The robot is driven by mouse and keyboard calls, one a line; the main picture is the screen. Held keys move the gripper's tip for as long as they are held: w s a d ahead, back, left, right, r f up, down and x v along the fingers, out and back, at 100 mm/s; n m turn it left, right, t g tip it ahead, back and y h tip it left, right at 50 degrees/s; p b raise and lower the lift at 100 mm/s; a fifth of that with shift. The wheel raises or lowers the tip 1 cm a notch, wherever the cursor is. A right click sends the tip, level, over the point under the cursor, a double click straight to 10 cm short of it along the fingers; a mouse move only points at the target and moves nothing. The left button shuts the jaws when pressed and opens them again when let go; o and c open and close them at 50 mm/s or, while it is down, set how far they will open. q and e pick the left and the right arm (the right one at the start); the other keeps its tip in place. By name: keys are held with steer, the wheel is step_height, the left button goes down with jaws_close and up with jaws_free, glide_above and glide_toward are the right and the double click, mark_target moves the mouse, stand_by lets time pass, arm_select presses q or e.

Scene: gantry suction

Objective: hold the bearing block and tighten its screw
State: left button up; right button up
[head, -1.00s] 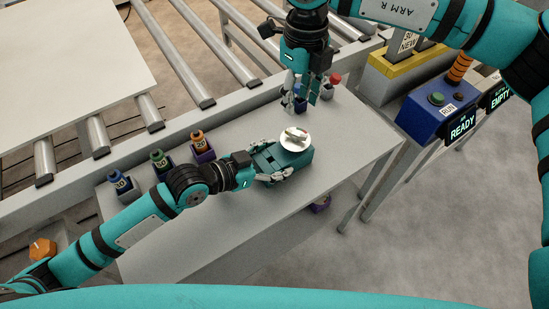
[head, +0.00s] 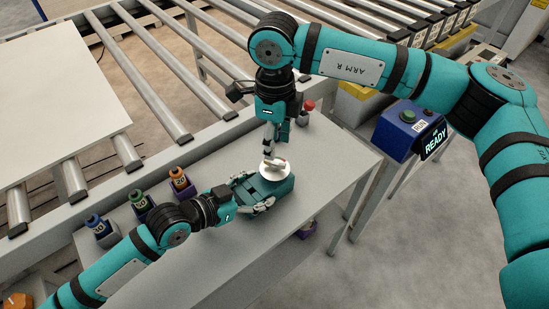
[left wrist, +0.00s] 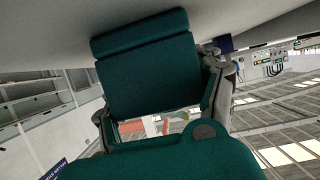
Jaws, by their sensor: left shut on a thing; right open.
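The teal bearing block (head: 276,189) lies on the grey bench top. A white disc (head: 268,182) sits on its upper face, with a small pale winged piece (head: 279,163) on it that looks like the screw. My left gripper (head: 258,199) is shut on the block from the left; in the left wrist view the block (left wrist: 150,65) fills the space between the fingers. My right gripper (head: 275,145) is open, pointing down just above the disc. One of its fingers overlaps the winged piece; I cannot tell if they touch.
Labelled blue (head: 100,229), green (head: 141,205) and orange (head: 181,184) items stand in holders at the bench's left. A red knob (head: 308,106) stands behind. A roller conveyor (head: 150,85) runs along the back; a blue control box (head: 405,128) is at the right.

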mark_target(275, 161)
step_height(275, 161, down, 6)
steer(key=shift+f, duration=0.15)
stand_by(0.3)
jaws_close()
